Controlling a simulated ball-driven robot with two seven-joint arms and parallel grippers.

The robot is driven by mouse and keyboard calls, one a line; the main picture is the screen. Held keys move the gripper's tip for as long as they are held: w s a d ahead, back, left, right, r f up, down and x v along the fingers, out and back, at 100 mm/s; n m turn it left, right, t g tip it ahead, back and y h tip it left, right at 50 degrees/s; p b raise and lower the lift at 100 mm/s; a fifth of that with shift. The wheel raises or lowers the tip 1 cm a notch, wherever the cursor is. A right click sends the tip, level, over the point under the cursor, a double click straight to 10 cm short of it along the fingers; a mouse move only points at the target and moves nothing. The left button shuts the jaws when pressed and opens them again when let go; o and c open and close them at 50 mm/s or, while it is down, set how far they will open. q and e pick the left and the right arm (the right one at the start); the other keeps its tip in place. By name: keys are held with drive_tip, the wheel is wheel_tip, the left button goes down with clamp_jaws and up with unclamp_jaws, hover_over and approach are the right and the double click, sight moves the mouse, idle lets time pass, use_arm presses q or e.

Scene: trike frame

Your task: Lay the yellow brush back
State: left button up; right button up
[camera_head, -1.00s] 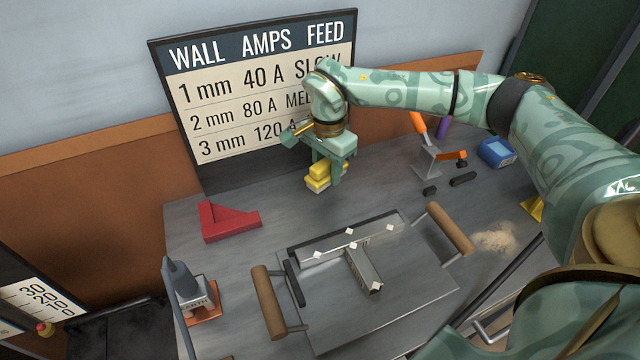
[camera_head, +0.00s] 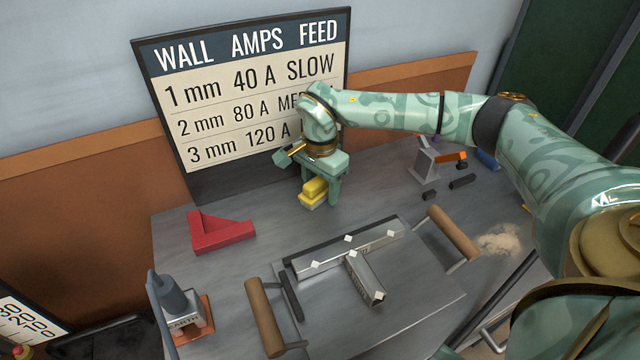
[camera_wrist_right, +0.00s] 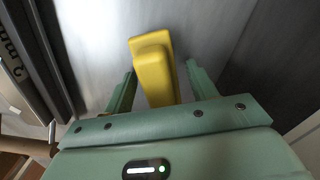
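The yellow brush (camera_head: 314,189) has a pale underside and appears to stand on the grey bench at the foot of the chart board. My right gripper (camera_head: 322,187) is right over it, pointing down, with a finger on either side. In the right wrist view the yellow brush (camera_wrist_right: 154,70) shows between the two green fingers of the right gripper (camera_wrist_right: 160,82), with a gap on each side. The gripper is open. The brush's lower part is hidden in that view. My left gripper is not in view.
A red angle block (camera_head: 220,232) lies to the left. A plate with wooden handles (camera_head: 264,318) and a metal T-piece (camera_head: 365,278) is in front. An earth clamp (camera_head: 182,310) stands front left. A grey stand (camera_head: 424,160) is to the right. Bare bench surrounds the brush.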

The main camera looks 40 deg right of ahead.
use_arm(q)
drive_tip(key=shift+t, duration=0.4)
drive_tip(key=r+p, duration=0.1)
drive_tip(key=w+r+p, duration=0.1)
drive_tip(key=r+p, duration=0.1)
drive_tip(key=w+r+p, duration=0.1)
drive_tip(key=p, duration=0.1)
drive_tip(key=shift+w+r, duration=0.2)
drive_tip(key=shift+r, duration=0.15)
use_arm(e)
wheel_tip(320, 180, up, 12)
drive_tip(key=shift+r, duration=0.2)
